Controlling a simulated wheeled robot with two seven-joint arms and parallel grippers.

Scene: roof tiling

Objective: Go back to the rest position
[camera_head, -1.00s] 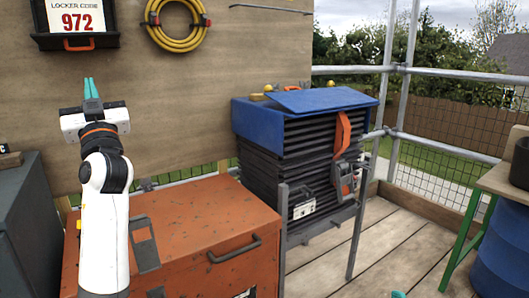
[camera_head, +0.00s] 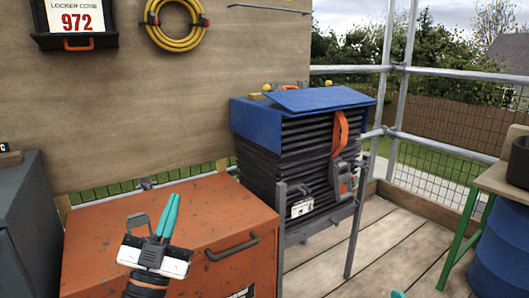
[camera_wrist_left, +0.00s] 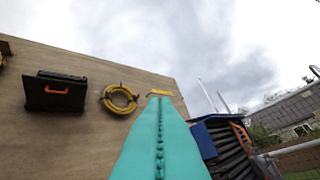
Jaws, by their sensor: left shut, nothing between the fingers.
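My left gripper (camera_head: 169,214) is in front of the orange-red locker chest (camera_head: 100,230) in the head view. Its two teal fingers point up and are closed together with nothing between them. The wrist's black and white body is below them, near the bottom edge. In the left wrist view the closed fingers (camera_wrist_left: 160,135) fill the lower middle, with board and sky beyond. A small teal tip, apparently of my right gripper (camera_head: 398,295), shows at the bottom edge; the rest of it is out of view.
A stack of dark tiles with a blue cover (camera_head: 320,98) stands right of the chest. A grey cabinet (camera_head: 20,215) is at the left. A wooden board (camera_head: 120,120) carries a yellow hose coil (camera_head: 152,18). A blue barrel (camera_head: 500,255) stands at the right; the plank floor (camera_head: 390,240) between is clear.

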